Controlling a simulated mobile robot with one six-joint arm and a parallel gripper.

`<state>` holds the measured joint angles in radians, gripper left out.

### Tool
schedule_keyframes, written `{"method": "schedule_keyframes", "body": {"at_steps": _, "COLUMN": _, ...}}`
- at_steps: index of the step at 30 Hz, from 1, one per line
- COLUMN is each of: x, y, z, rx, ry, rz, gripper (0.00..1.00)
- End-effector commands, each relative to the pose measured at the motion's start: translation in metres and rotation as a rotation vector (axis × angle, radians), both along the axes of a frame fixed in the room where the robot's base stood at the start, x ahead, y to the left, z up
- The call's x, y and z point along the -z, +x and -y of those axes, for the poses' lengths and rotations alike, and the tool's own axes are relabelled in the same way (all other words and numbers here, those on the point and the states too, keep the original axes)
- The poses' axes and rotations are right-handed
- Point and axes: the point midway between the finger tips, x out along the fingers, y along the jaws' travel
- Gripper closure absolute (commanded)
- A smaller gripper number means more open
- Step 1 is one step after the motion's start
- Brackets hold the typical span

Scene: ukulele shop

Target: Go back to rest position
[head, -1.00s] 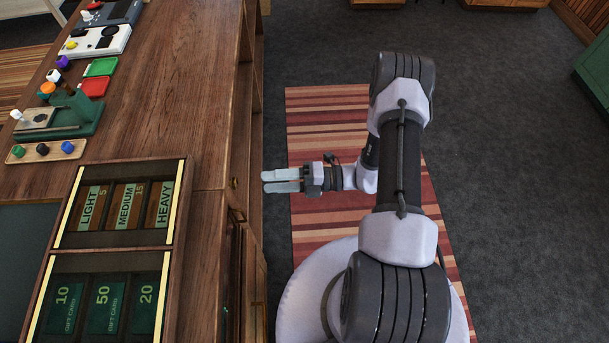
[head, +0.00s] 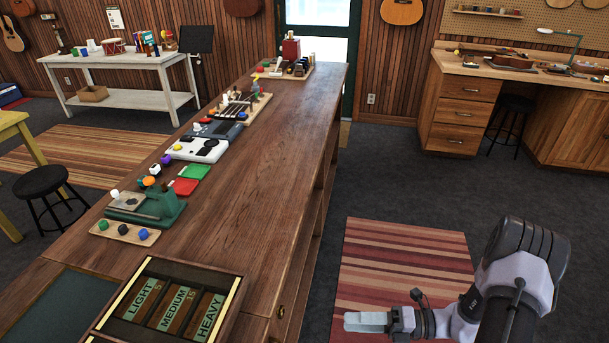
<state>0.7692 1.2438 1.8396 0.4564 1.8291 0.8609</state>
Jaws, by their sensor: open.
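My gripper (head: 368,322) shows at the bottom of the head view, to the right of the long wooden counter (head: 262,165). It points left toward the counter's side and stays apart from it, over the striped rug (head: 400,262). Its pale fingers look empty. My arm bends down to it from the lower right, and the lower part of the arm is outside the picture.
The counter holds a wooden case with string packs (head: 240,291), a green device (head: 172,214), red (head: 186,187) and green (head: 196,171) trays, and a white device (head: 203,150). A workbench (head: 470,75) and black stool (head: 512,113) stand back right. Dark floor lies between.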

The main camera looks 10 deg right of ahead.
Motion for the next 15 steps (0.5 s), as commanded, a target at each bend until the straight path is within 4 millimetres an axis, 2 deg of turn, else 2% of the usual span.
{"method": "schedule_keyframes", "body": {"at_steps": 1, "x": -0.028, "y": 0.004, "z": -0.006, "rx": -0.102, "ry": -0.107, "rz": 0.119, "gripper": 0.49}}
{"method": "schedule_keyframes", "body": {"at_steps": 3, "x": -0.069, "y": -0.001, "z": -0.02, "rx": -0.289, "ry": -0.282, "rz": 0.336, "gripper": 0.49}}
{"method": "schedule_keyframes", "body": {"at_steps": 6, "x": -0.121, "y": -0.016, "z": -0.04, "rx": -0.577, "ry": -0.514, "rz": 0.671, "gripper": 0.49}}
{"method": "schedule_keyframes", "body": {"at_steps": 12, "x": -0.204, "y": -0.061, "z": -0.067, "rx": -1.154, "ry": -0.905, "rz": 1.371, "gripper": 0.49}}
{"method": "schedule_keyframes", "body": {"at_steps": 15, "x": -0.234, "y": -0.083, "z": -0.073, "rx": -1.426, "ry": -1.074, "rz": 1.705, "gripper": 0.49}}
